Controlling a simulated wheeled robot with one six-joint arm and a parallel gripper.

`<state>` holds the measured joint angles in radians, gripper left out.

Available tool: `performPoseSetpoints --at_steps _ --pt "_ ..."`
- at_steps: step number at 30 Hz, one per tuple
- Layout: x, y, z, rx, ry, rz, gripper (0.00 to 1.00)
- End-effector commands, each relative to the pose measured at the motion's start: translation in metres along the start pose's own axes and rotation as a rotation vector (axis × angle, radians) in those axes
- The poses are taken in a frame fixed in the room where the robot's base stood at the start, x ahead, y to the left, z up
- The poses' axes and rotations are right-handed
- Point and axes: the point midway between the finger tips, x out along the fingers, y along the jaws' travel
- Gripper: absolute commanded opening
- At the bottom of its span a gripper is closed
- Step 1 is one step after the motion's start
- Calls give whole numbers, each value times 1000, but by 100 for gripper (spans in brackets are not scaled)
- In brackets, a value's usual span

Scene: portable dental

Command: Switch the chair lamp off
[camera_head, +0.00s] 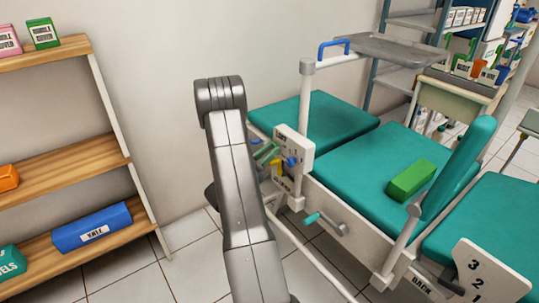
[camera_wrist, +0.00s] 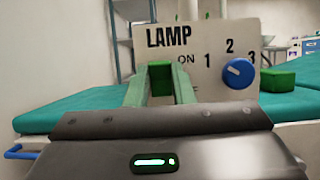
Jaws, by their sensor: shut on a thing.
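The lamp panel (camera_wrist: 210,35) is a white plate marked LAMP, ON, 1, 2 and 3, mounted at the side of the teal chair. It also shows in the head view (camera_head: 306,147). A green switch (camera_wrist: 161,78) stands out from the panel beside the word ON. My gripper (camera_wrist: 160,88) has its pale green fingers on both sides of the switch and is shut on it. A blue knob (camera_wrist: 238,73) sits to the right, below the numeral 2. In the head view my gripper (camera_head: 266,154) is at the panel; my arm partly hides this area.
The teal chair (camera_head: 350,165) fills the right, with a green block (camera_head: 411,180) on its seat. A grey tray (camera_head: 393,49) hangs above. A wooden shelf (camera_head: 70,155) stands left.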

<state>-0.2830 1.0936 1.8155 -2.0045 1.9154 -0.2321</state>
Motion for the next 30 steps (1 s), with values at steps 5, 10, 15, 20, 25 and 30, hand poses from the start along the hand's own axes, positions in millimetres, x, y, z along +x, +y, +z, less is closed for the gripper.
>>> performPoseSetpoints --at_steps 5,10,15,20,25,30 --pt "0 0 0 -1 0 1 0" --pt "0 0 0 -1 0 1 36" --pt "0 0 0 -1 0 1 44" --pt "-1 0 0 -1 0 1 44" --pt "-14 1 1 0 1 4 44" --pt "-45 1 1 -1 1 6 44"
